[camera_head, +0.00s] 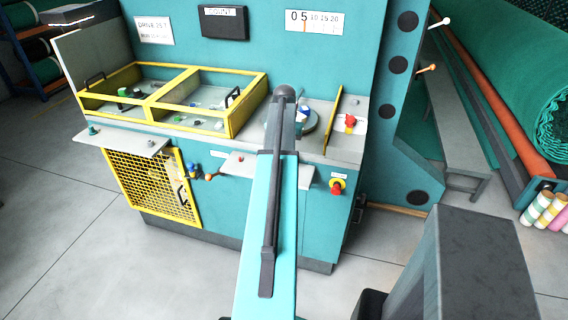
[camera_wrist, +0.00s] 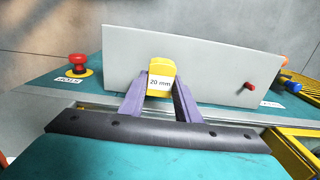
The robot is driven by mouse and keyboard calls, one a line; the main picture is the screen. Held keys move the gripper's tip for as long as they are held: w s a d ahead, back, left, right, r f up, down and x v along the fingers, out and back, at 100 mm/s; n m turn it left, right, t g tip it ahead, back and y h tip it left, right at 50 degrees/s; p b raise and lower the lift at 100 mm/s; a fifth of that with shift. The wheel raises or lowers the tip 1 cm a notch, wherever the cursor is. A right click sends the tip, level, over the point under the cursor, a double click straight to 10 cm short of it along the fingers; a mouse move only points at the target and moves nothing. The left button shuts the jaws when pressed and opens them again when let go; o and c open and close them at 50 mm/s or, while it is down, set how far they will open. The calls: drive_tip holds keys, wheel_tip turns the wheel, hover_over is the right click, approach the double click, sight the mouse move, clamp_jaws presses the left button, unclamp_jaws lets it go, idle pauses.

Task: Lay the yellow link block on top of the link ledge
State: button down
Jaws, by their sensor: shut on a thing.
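The yellow link block (camera_wrist: 162,69), with a white "20 mm" label, sits between the purple fingers of my gripper (camera_wrist: 160,84) in the wrist view. My gripper is shut on it. Behind and below the block in that view is a pale grey ledge (camera_wrist: 122,60) with a red peg near its right end; I take this as the link ledge. I cannot tell whether block and ledge touch. In the head view this ledge (camera_head: 236,169) juts from the teal machine's front. My arm covers its middle and hides the gripper and block.
A red emergency button (camera_head: 337,186) is right of the ledge. Blue and orange handles (camera_head: 193,172) are at its left. A second grey ledge (camera_head: 122,140) with a teal peg is further left, above a yellow mesh door (camera_head: 150,183). Yellow-framed bins (camera_head: 236,118) stand above.

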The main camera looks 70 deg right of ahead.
drive_tip(key=shift+w+d+f, duration=0.1)
drive_tip(key=shift+w+d, duration=0.05)
drive_tip(key=shift+d, duration=0.2)
drive_tip(key=shift+a+f+b, duration=0.1)
drive_tip(key=shift+f+b, duration=1.1)
drive_tip(key=shift+f, duration=0.45)
drive_tip(key=shift+f, duration=0.15)
drive_tip(key=c, duration=1.3)
unclamp_jaws()
drive_tip(key=shift+c, duration=0.2)
drive_tip(key=shift+r+p, duration=3.6)
drive_tip(key=shift+r, duration=2.55)
